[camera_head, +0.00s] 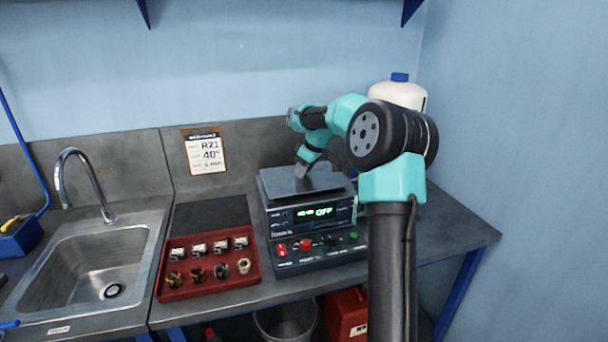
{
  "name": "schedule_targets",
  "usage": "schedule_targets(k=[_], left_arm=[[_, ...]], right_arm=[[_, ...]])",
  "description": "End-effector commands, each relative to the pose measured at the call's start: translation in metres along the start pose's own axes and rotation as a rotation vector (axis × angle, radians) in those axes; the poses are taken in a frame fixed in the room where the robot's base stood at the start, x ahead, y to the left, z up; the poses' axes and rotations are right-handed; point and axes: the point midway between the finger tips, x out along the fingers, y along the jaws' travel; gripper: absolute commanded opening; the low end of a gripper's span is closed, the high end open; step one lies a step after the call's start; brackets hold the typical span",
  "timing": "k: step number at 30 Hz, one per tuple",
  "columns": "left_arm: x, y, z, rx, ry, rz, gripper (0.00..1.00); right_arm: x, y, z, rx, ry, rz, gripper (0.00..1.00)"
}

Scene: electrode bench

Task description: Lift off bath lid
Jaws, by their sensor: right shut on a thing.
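The bath (315,235) is a dark box on the bench with a front panel, a green display that reads OFF, a red switch and a green button. Its lid (325,180) is a flat dark grey plate at the top of the box. My right gripper (301,171) points down at the left part of the lid and is shut on it, most likely by a handle that the fingers hide. I cannot tell whether there is a gap under the lid. My right arm covers the right side of the bath. My left gripper is not in view.
A red tray (210,285) with several small fittings sits left of the bath, before a dark mat (211,216). A sink (95,262) with a tap is at the left. A white jug (398,93) with a blue cap stands behind my arm. The bench is clear at the right.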

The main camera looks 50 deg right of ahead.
Motion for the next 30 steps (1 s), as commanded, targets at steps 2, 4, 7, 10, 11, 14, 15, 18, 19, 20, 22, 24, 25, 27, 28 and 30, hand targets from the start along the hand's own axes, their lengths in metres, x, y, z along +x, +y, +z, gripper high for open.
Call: schedule_targets(k=[2,4,7,10,11,14,15,18,19,20,22,24,25,27,28,30], left_arm=[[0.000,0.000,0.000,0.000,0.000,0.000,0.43],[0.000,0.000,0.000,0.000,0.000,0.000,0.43],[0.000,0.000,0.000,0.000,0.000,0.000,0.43],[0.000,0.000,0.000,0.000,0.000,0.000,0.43],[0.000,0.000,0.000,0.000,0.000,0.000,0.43],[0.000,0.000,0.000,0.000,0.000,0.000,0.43],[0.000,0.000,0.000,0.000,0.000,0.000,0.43],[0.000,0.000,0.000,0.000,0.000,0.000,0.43],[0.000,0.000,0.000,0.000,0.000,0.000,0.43],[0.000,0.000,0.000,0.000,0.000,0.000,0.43],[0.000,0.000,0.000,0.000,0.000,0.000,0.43],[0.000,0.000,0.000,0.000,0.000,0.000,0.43],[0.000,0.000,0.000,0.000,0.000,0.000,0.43],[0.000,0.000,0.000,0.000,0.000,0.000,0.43],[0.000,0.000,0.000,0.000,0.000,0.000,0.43],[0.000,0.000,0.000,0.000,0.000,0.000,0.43]], right_arm=[[-0.008,0.000,-0.004,-0.001,0.003,0.002,0.00],[-0.013,-0.001,-0.005,-0.002,0.002,0.001,0.00],[-0.015,-0.009,-0.001,-0.001,0.001,0.000,0.00],[-0.018,-0.018,0.003,-0.001,0.001,0.000,0.00],[-0.018,-0.021,0.004,-0.001,0.001,0.001,0.00],[-0.022,-0.033,0.010,-0.002,0.000,0.000,0.00],[-0.024,-0.039,0.012,-0.002,0.000,0.000,0.00],[-0.029,-0.058,0.020,-0.003,0.001,-0.001,0.00],[-0.031,-0.064,0.022,-0.003,0.002,0.000,0.00],[-0.033,-0.070,0.025,-0.002,0.002,0.000,0.00],[-0.037,-0.085,0.032,-0.004,0.001,-0.001,0.00],[-0.041,-0.098,0.038,-0.003,0.001,0.000,0.00],[-0.043,-0.103,0.040,-0.003,0.001,0.000,0.00],[-0.046,-0.115,0.045,-0.003,0.002,0.000,0.00],[-0.047,-0.119,0.047,-0.002,0.002,0.000,0.00],[-0.049,-0.128,0.051,-0.003,0.001,0.000,0.00]])
